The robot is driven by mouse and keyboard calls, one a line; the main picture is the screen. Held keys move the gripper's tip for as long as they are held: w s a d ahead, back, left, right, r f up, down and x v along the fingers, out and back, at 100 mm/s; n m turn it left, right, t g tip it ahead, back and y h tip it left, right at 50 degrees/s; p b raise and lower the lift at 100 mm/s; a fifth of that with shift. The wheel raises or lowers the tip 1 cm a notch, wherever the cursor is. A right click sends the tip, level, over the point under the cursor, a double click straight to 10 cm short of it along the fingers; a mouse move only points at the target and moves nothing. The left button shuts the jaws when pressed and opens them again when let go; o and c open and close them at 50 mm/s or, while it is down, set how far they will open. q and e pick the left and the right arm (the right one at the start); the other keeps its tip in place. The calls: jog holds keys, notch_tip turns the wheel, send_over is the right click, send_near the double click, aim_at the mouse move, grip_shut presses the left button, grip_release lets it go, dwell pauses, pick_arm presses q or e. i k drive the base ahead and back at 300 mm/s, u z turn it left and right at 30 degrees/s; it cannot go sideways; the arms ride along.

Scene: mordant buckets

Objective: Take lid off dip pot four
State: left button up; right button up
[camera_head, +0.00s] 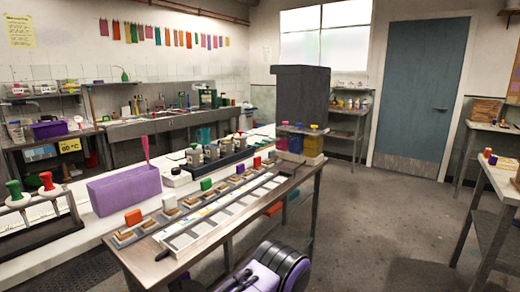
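I cannot tell which vessel is dip pot four, as no number is readable. Small white pots (194,157) stand in a row with a dark tray (233,159) on the middle bench, and a green top shows on one. Neither gripper shows in the head view. A purple and black rounded part at the bottom centre looks like part of my own body.
A purple bin (125,190) stands on the bench. A long strip of trays (205,222) with coloured blocks lies along the near edge. A stand (40,220) with green and red knobs is at the left. The grey floor (385,220) at right is clear before the blue door (420,90).

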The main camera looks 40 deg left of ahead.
aim_at(193, 151)
jog(key=i, duration=1.25)
jog(key=u, duration=1.85)
